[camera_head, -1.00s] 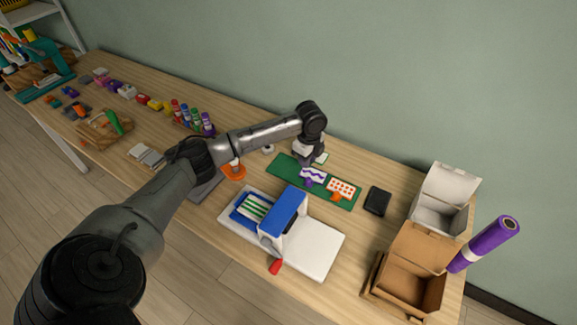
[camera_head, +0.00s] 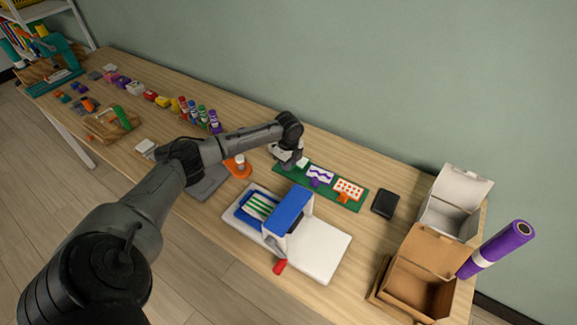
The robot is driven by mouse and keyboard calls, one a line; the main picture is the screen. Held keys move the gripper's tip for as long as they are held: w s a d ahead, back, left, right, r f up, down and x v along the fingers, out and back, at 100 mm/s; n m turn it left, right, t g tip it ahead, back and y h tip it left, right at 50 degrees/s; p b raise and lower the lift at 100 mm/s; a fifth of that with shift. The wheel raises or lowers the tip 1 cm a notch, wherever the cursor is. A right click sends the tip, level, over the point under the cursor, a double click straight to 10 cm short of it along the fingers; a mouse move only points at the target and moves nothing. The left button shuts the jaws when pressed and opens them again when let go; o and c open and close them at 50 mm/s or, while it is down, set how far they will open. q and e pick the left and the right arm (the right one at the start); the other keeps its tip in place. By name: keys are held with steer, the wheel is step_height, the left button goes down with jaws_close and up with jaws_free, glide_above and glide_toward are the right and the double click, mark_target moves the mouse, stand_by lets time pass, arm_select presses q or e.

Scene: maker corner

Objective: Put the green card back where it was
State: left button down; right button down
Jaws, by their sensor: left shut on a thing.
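My left gripper (camera_head: 295,165) is above the left end of the green mat (camera_head: 330,193), pointing down. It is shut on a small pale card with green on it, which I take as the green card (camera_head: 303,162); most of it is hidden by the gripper. On the mat, to the right of the gripper, a white card with purple waves (camera_head: 320,174) stands in a purple holder. A white card with orange-red dots (camera_head: 349,188) stands farther right in an orange holder. I cannot see what is directly under the gripper. My right gripper is not in view.
A white press with a blue top (camera_head: 288,212) stands in front of the mat, with green and white stripes on a blue plate (camera_head: 250,212). A black wallet-like object (camera_head: 385,204) and open boxes (camera_head: 418,285) are right. Several paint bottles (camera_head: 200,113) stand left.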

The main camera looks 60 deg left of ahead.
arm_select(q)
steer(key=shift+f, duration=0.7)
steer(key=shift+f, duration=0.15)
steer(key=c, duration=1)
jaws_free()
step_height(320, 180, up, 11)
steer(key=shift+f+p, duration=0.1)
steer(key=shift+p, duration=0.75)
steer(key=shift+r, duration=0.8)
